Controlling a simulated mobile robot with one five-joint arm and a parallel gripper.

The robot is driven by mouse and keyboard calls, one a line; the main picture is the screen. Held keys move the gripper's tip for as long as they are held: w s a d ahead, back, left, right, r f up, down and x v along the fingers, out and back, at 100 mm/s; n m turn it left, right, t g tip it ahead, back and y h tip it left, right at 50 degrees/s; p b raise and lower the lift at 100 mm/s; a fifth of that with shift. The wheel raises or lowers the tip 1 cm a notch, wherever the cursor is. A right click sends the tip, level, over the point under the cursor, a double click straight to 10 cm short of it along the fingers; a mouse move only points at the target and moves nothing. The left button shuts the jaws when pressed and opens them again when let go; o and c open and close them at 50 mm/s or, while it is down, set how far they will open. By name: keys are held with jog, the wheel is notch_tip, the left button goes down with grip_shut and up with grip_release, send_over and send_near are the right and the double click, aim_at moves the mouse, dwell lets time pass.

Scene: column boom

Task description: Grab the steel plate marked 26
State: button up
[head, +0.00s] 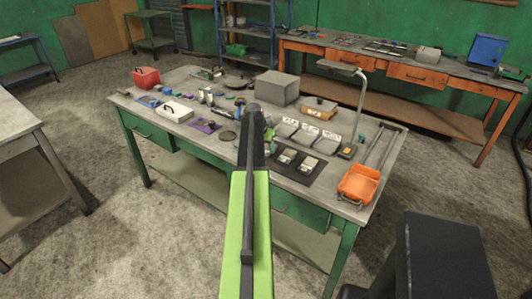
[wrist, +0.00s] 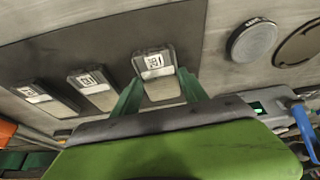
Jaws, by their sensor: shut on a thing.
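In the wrist view, the green fingers of my gripper (wrist: 160,83) stand on both sides of a steel plate (wrist: 156,66) with a white label, closed on it. It is the rightmost of three similar plates; its number is too small to read surely. The middle plate (wrist: 97,90) and the left plate (wrist: 46,99) lie apart from the fingers. In the head view, two plates, one at the left (head: 286,156) and one at the right (head: 308,163), show on a dark mat (head: 300,178). My arm hides the held plate and most of my gripper there.
On the workbench (head: 384,150), several labelled pieces (head: 306,133) stand behind the mat. A round grey disc (wrist: 252,40) lies right of the plates in the wrist view.

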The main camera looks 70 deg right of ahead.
aim_at(266, 150)
grip_shut()
jog(key=shift+w, duration=0.1)
jog(key=shift+r, duration=0.1)
jog(key=shift+r+p, duration=0.15)
jog(key=shift+p, duration=0.15)
notch_tip(266, 150, up, 4)
jog(key=p, duration=0.4)
jog(key=shift+r, duration=0.1)
jog(key=s+a+r+p, duration=0.2)
jog(key=s+r+p, duration=0.4)
jog(key=s, duration=0.5)
jog(key=shift+s+r, duration=0.15)
jog(key=shift+s, duration=0.15)
